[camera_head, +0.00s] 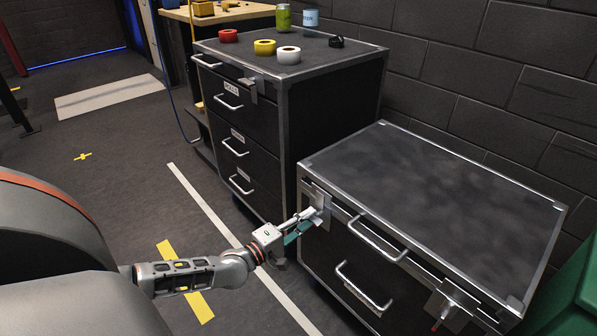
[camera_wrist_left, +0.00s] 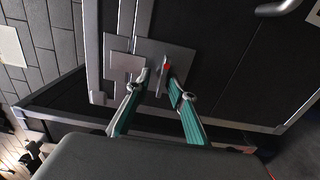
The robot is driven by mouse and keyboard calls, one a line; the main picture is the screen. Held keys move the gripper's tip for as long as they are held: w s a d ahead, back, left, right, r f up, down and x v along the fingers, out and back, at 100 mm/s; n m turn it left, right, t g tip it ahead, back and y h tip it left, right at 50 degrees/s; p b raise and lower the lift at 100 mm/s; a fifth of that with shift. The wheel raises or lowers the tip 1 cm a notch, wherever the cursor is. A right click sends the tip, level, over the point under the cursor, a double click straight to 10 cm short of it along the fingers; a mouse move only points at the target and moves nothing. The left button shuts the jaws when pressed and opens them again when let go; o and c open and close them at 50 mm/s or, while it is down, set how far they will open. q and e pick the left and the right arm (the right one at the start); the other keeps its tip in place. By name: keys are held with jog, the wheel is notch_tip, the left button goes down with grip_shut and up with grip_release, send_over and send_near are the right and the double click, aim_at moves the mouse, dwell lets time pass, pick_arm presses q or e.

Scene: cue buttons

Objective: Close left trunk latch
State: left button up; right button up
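The black trunk (camera_head: 430,190) with metal edges stands at the front right in the head view, its lid down. Its left latch, a metal plate (camera_head: 316,192), sits at the left end of the front face. In the wrist view the latch plate (camera_wrist_left: 172,57) carries a small upright lever (camera_wrist_left: 163,80) with a red mark. My left gripper (camera_head: 304,222) is at this latch. Its two green-padded fingers (camera_wrist_left: 160,98) are apart, one on each side of the lever. I cannot tell whether they touch it. My right gripper is not in view.
The trunk's right latch (camera_head: 452,303) and front handles (camera_head: 376,238) stick out from its face. A black drawer cabinet (camera_head: 300,125) stands behind, with tape rolls and cans on top. A green object (camera_head: 575,290) is at the right edge.

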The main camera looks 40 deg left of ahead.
pick_arm(q)
jog(key=s+a, duration=0.1)
jog(key=s, duration=1)
jog(key=shift+s, duration=0.4)
jog(key=shift+d, duration=0.1)
